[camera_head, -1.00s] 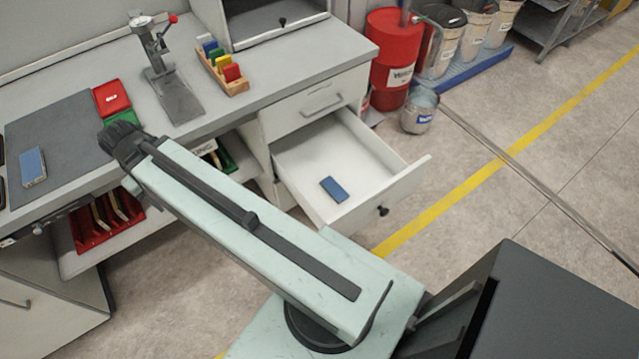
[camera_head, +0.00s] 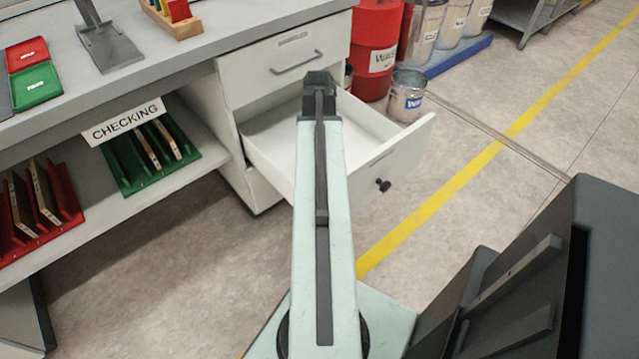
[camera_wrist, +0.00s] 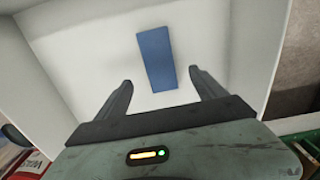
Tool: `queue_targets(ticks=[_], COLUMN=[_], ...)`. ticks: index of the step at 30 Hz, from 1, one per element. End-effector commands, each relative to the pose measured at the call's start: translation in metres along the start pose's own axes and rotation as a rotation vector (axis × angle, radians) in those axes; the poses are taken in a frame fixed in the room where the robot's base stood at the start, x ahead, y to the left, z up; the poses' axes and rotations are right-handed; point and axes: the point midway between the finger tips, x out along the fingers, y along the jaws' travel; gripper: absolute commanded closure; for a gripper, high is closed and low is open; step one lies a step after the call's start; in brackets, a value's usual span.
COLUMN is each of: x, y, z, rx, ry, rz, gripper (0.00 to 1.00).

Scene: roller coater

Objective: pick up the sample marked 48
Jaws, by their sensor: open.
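A flat blue rectangular sample (camera_wrist: 156,60) lies on the white floor of the open drawer (camera_wrist: 90,40) in the wrist view. No number can be read on it. My gripper (camera_wrist: 161,85) is open and empty, with its two dark fingers apart and the blue sample ahead of and between them. The sample is clear of the fingers. In the head view my gripper (camera_head: 319,85) is over the open drawer (camera_head: 395,165), and my arm hides the sample there.
The drawer's side walls and front, with a dark knob (camera_head: 383,185), stand around the sample. The worktop (camera_head: 200,60) is at the left, above a shelf with a green rack (camera_head: 150,155) and a red rack (camera_head: 40,205). A red drum (camera_head: 375,45) and a bucket (camera_head: 406,95) stand behind.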

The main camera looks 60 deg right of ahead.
Motion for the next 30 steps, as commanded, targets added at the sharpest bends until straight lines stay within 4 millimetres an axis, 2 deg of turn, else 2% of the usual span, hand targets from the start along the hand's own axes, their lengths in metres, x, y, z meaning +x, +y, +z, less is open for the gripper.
queue_targets(ticks=[4, 10, 16, 25, 30], x=[0.002, 0.027, 0.031, 0.079, 0.077], y=[0.002, 0.001, 0.001, 0.000, 0.000], z=[0.001, 0.001, 0.001, 0.004, 0.004], rx=[-0.001, 0.000, -0.001, -0.001, -0.001], ry=[0.000, 0.000, 0.000, 0.000, 0.000], rz=[0.000, 0.000, 0.000, 0.001, 0.001], gripper=[0.20, 0.20, 0.20, 0.20, 0.20])
